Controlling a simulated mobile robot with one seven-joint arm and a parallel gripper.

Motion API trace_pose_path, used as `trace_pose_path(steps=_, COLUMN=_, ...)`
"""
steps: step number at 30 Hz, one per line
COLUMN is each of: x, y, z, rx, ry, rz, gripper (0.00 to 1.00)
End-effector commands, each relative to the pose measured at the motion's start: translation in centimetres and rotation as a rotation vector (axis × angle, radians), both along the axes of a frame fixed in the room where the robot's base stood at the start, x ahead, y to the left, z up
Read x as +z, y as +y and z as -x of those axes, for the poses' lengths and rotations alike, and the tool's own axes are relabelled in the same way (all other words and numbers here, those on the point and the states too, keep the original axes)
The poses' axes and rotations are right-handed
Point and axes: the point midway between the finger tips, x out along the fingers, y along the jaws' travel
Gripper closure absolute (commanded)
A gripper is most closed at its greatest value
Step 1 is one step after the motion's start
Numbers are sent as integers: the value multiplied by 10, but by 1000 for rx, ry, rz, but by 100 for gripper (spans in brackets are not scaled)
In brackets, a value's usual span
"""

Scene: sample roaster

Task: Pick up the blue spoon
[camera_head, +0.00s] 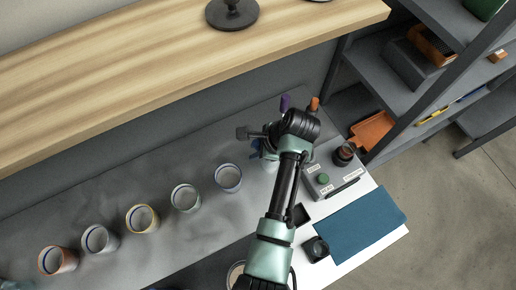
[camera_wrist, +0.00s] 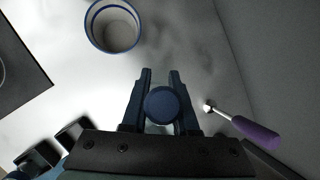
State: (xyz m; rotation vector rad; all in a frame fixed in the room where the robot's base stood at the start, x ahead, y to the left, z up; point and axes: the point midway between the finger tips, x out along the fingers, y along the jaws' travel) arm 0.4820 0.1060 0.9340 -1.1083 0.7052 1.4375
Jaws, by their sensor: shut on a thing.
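In the wrist view my gripper (camera_wrist: 160,78) is shut on the blue spoon (camera_wrist: 161,104). The spoon shows as a dark blue round end between the two fingers, and the rest of it is hidden. A second spoon with a purple handle (camera_wrist: 256,132) lies to the right of the fingers, apart from them. In the head view my arm hides most of my gripper and the blue spoon, above the grey counter at the right end of the cup row. The purple handle (camera_head: 285,102) shows just behind my wrist.
Several cups (camera_head: 142,218) stand in a row to the left; the nearest is blue-rimmed (camera_head: 228,178) and also shows in the wrist view (camera_wrist: 113,25). An orange handle (camera_head: 313,103), a grey box with a green button (camera_head: 323,179) and a blue cloth (camera_head: 360,225) are at right.

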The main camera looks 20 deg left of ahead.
Motion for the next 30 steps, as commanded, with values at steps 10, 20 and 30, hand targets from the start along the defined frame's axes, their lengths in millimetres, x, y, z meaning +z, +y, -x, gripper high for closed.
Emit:
trace_pose_path(steps=10, x=49, y=0, z=-1, rx=1, ry=-7, rz=0, gripper=100)
trace_pose_path(steps=20, x=113, y=0, z=-2, rx=0, ry=-7, rz=-1, gripper=100)
trace_pose_path(steps=30, x=120, y=-73, z=13, rx=-9, ry=2, rz=0, gripper=100)
